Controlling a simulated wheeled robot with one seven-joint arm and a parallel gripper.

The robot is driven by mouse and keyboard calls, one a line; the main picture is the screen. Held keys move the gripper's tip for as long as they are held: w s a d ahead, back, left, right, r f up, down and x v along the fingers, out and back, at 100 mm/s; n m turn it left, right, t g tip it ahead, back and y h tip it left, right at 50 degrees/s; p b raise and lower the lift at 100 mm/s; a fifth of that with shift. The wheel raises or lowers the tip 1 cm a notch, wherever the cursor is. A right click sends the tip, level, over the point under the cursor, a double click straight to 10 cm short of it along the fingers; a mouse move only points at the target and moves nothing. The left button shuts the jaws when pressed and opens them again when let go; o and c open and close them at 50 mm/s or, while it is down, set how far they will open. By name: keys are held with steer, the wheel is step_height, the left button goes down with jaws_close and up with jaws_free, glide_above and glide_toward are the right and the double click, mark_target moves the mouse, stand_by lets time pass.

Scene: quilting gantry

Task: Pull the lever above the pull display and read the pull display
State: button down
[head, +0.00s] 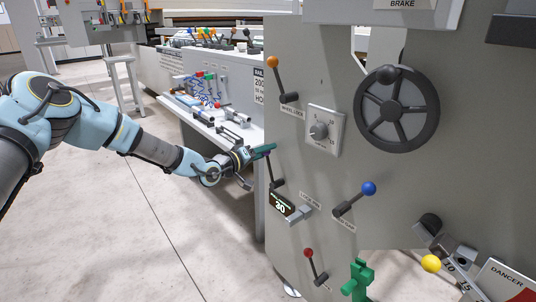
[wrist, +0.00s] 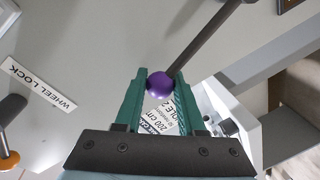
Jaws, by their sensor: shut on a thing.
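In the head view, a dark lever (head: 277,182) on the grey panel stands just above a small dark display (head: 282,204). The display shows green digits that look like 30, with smaller text too small to read. The lever's purple ball knob (wrist: 160,85) shows in the wrist view, with its dark rod (wrist: 212,40) running up to the right. My gripper (head: 266,152) is at the top of this lever, left of the panel. In the wrist view my gripper (wrist: 159,80) is shut on the purple knob, with green fingers either side. In the head view the fingers hide the knob.
Nearby on the panel are an orange-knobbed lever (head: 281,80), a rotary dial (head: 322,131), a handwheel (head: 397,108), a blue-knobbed lever (head: 355,198) and a red-knobbed lever (head: 315,267). A white shelf (head: 246,133) with tools stands behind my gripper. The floor at left is clear.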

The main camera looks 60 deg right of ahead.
steer(key=shift+w+d+f, duration=0.1)
steer(key=shift+w, duration=0.25)
steer(key=c, duration=0.5)
jaws_free()
steer(key=v, duration=1)
steer(key=shift+a, duration=0.4)
